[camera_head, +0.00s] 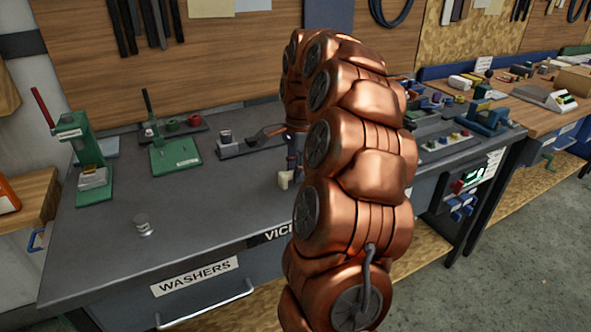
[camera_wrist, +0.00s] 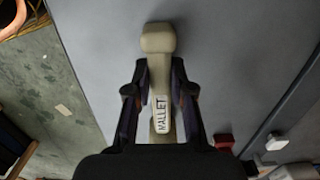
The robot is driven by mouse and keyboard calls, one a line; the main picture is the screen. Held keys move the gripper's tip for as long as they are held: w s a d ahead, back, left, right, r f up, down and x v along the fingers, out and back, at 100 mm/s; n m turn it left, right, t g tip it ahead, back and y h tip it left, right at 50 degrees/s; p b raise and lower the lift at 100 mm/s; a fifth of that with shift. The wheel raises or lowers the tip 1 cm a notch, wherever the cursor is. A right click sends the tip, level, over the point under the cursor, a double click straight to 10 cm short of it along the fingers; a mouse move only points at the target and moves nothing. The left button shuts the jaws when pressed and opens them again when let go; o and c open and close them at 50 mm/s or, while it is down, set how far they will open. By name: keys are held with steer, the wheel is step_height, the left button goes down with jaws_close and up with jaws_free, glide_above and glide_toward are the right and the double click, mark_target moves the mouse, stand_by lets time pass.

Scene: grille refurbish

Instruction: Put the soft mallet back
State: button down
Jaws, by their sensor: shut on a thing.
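The soft mallet (camera_wrist: 158,40) is pale beige with a blocky end and a label reading MALLET. In the wrist view it lies lengthwise between the two dark fingers of my gripper (camera_wrist: 159,78), which are shut on it. The grey bench top shows below it. In the head view a small pale part of the mallet (camera_head: 284,179) shows beside my copper arm, over the bench. My gripper is mostly hidden there behind the arm. I cannot tell whether the mallet touches the bench.
The grey bench (camera_head: 110,240) carries a green press (camera_head: 80,150), a green lever tool (camera_head: 172,150), a small metal cylinder (camera_head: 142,226) and a grey tray (camera_head: 235,150). Its front left is mostly clear. A red block (camera_wrist: 224,140) shows in the wrist view.

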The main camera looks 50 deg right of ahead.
steer(key=shift+f, duration=0.1)
steer(key=c, duration=0.9)
jaws_free()
steer(key=shift+c, duration=0.2)
step_height(320, 180, up, 12)
steer(key=shift+d, duration=0.35)
steer(key=shift+s, duration=0.1)
